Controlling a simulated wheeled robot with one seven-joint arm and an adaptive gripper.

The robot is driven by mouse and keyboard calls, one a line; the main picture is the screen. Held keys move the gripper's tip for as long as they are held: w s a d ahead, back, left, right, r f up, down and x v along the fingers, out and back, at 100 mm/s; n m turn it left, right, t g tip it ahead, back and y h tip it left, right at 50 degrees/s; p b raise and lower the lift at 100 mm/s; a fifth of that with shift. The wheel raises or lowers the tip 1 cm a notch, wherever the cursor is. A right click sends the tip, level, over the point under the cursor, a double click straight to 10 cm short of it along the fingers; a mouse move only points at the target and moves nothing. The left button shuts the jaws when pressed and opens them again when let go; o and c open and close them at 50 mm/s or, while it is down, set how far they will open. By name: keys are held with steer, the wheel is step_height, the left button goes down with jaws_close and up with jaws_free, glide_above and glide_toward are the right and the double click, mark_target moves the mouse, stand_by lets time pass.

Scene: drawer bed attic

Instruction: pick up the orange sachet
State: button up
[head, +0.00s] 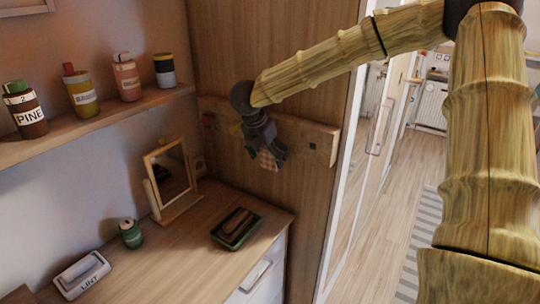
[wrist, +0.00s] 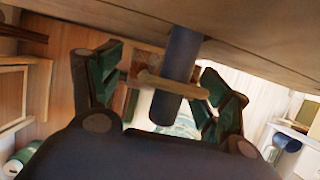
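An orange-and-white checked item (head: 267,160), which looks like the orange sachet, shows at the lower end of my gripper (head: 266,147), against the wooden board (head: 313,145) on the wall panel. My gripper hides most of it. In the wrist view my gripper (wrist: 163,92) has its green-padded fingers spread apart. A grey-blue peg (wrist: 183,60) comes down between them, with a tan bar-like piece (wrist: 165,86) across it. A brownish patch (wrist: 148,62) shows behind them; I cannot tell whether it is the sachet. No firm grip on anything is visible.
Below is a wooden dresser top with a dark green tray (head: 232,242), a tilted mirror (head: 170,175), a green jar (head: 131,233) and a white LINT box (head: 82,275). A shelf (head: 100,122) with several jars runs along the left wall. The floor at right is open.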

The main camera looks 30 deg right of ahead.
steer(key=c, duration=0.8)
steer(key=shift+r, duration=0.15)
